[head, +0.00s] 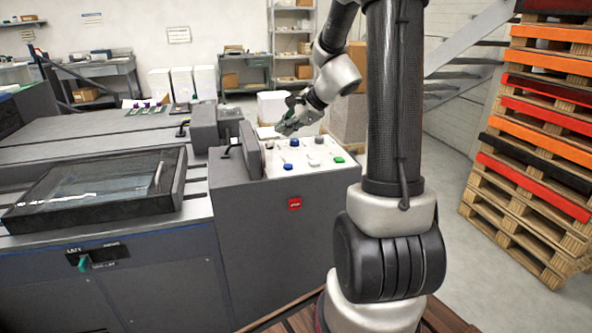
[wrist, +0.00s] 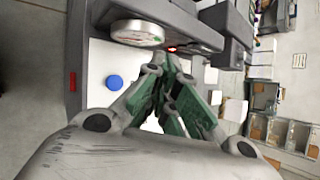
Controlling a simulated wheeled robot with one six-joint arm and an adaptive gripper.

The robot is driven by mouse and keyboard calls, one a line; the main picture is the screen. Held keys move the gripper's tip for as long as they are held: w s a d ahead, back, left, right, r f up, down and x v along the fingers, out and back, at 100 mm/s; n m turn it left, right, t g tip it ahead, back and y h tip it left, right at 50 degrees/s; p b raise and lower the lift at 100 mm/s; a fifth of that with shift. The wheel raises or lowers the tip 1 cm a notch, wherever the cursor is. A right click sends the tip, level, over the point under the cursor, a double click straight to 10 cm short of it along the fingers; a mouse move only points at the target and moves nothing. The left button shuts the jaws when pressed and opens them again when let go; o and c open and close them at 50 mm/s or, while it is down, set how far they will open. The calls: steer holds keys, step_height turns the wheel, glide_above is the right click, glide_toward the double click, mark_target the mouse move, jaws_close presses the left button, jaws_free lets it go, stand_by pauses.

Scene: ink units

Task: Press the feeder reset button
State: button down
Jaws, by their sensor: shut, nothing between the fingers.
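The control panel (head: 270,175) has a pale sloping top with several round buttons. A blue button (head: 287,167) is near its front edge, a second blue button (head: 294,142) is further back, and a green button (head: 339,159) is at the right. No label is readable, so I cannot tell which is the feeder reset. My gripper (head: 281,129) is above the back part of the panel, fingers shut and empty. In the wrist view the gripper (wrist: 167,72) has its green-padded fingers together, and one blue button (wrist: 115,82) shows to their left, apart from them.
A dark upright box (head: 250,150) stands at the panel's left edge. A red sign (head: 295,204) is on the cabinet front. Stacked pallets (head: 540,130) stand at the right.

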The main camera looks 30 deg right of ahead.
mark_target(286, 167)
stand_by(0.4)
steer(key=shift+f, duration=4.45)
steer(key=shift+f, duration=0.4)
steer(key=shift+f, duration=0.4)
steer(key=shift+r, duration=0.85)
